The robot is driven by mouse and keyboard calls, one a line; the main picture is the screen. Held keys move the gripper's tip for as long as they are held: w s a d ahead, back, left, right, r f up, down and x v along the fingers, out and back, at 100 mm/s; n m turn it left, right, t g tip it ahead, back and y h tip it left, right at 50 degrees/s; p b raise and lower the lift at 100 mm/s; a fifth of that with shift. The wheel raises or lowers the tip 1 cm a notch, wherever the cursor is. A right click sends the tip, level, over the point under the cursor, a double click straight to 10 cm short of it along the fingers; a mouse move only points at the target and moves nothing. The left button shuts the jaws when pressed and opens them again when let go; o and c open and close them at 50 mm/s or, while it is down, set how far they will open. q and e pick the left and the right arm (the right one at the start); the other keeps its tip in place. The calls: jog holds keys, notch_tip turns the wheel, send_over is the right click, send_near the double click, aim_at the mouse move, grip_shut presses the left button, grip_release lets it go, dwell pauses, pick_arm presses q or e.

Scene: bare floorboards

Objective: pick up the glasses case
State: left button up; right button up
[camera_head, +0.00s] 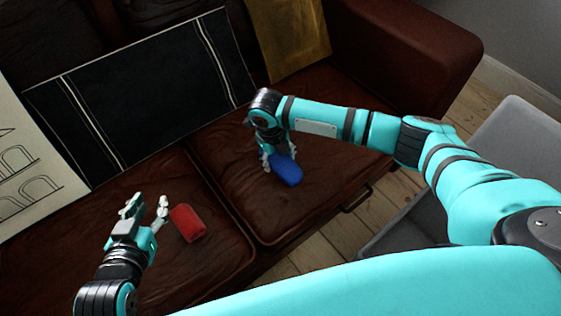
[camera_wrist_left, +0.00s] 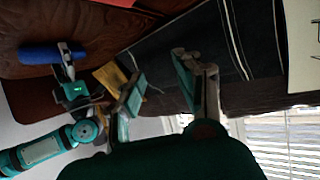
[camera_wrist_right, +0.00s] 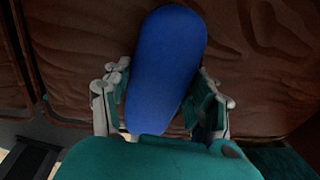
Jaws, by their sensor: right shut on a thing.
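The blue glasses case (camera_head: 287,170) is on or just above the right seat cushion of the brown sofa. My right gripper (camera_head: 279,158) reaches down onto it and is shut on it. In the right wrist view the blue case (camera_wrist_right: 165,65) lies lengthwise between the two fingers of the right gripper (camera_wrist_right: 160,100). The case also shows in the left wrist view (camera_wrist_left: 50,53). My left gripper (camera_head: 145,207) is open and empty above the left seat cushion, just left of a red object (camera_head: 187,223). Its spread fingers also show in the left wrist view (camera_wrist_left: 165,90).
The red object lies on the left cushion (camera_head: 215,265). A black panel with white stripes (camera_head: 150,95), a gold panel (camera_head: 290,35) and a white drawing (camera_head: 25,165) lean on the sofa back. A grey surface (camera_head: 510,130) stands at the right, past the floorboards (camera_head: 395,205).

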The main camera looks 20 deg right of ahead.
jog(key=c, duration=0.5)
jog(key=shift+o, duration=0.2)
jog(key=shift+r, duration=0.15)
